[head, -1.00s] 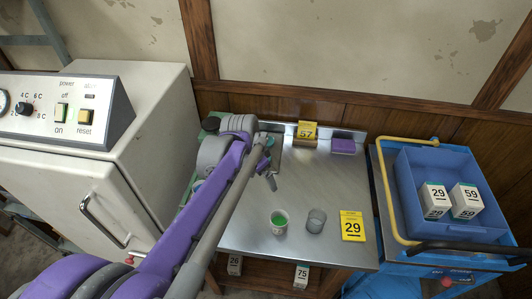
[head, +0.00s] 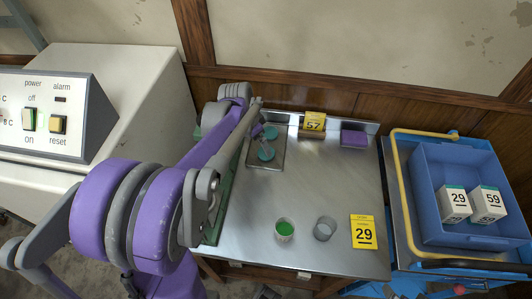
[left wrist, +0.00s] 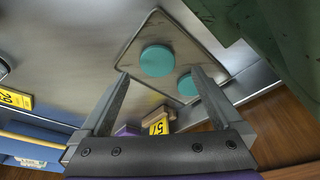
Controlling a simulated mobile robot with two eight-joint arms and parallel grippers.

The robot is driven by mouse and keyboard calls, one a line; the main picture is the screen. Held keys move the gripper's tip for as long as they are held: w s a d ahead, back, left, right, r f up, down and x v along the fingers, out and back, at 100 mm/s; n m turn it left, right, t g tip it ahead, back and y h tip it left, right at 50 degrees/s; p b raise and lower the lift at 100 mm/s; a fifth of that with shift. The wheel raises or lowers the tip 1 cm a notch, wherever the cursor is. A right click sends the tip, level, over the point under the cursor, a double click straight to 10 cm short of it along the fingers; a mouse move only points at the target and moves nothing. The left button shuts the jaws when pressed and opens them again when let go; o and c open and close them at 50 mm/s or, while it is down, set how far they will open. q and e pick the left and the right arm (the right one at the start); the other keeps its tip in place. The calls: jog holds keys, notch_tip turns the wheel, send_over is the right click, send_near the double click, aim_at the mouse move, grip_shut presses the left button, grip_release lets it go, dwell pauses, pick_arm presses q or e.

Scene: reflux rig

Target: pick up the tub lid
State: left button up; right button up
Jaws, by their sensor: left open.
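Two round teal discs lie on a thin square metal tray (head: 258,163) at the back left of the steel table. The nearer disc (head: 265,154) also shows in the left wrist view (left wrist: 157,60); the other disc (head: 270,132) shows there too (left wrist: 187,84). They look like lids; I cannot tell which is the tub lid. A small tub with green contents (head: 284,230) stands near the table's front. My left gripper (left wrist: 160,74) is open and empty, its fingertips spread to either side of the discs, apparently above them. My right gripper is not in view.
A grey cup (head: 325,229) and a yellow 29 card (head: 363,232) are at the front right. A yellow 57 label (head: 313,122) and purple block (head: 354,138) are at the back. A blue crate (head: 470,160) stands right. The table's middle is clear.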

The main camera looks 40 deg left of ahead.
pick_arm(q)
jog(key=x, duration=0.6)
jog(key=shift+d+r, duration=0.1)
jog(key=shift+d, duration=0.15)
jog(key=shift+r, duration=0.1)
jog(key=c, duration=1.3)
